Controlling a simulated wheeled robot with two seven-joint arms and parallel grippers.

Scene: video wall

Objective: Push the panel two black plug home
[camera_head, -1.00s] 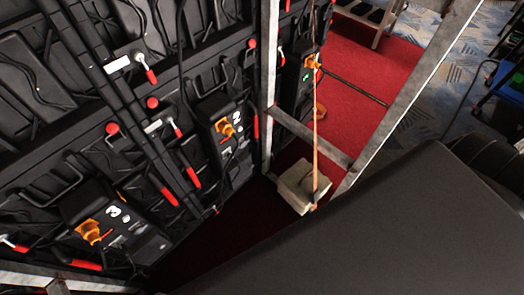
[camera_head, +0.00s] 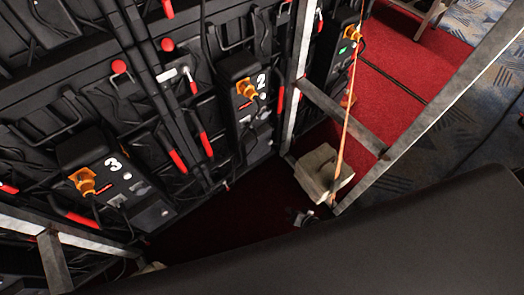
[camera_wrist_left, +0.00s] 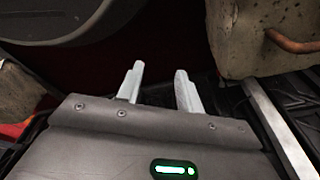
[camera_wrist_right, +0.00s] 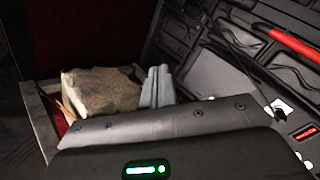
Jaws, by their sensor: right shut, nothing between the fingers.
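Panel two's black box (camera_head: 238,72), marked 2, is on the wall's back in the head view, with an orange connector (camera_head: 247,89) in its upper part. I cannot make out its black plug for certain there. The tip of my right gripper (camera_head: 303,217) shows small at the dark body's edge, below and right of the box and apart from it. In the right wrist view its fingers (camera_wrist_right: 157,86) are shut and empty; a box with a white socket (camera_wrist_right: 281,108), a thin black cable and a red-lit switch (camera_wrist_right: 305,132) lies right. My left gripper (camera_wrist_left: 158,88) is open and empty.
A beige sandbag (camera_head: 323,172) sits on the metal frame's foot, near the right gripper; it also shows in the right wrist view (camera_wrist_right: 100,92). Panel three's box (camera_head: 95,160) is left. A metal strut (camera_head: 440,110) crosses at right. Red carpet (camera_head: 395,60) lies behind.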

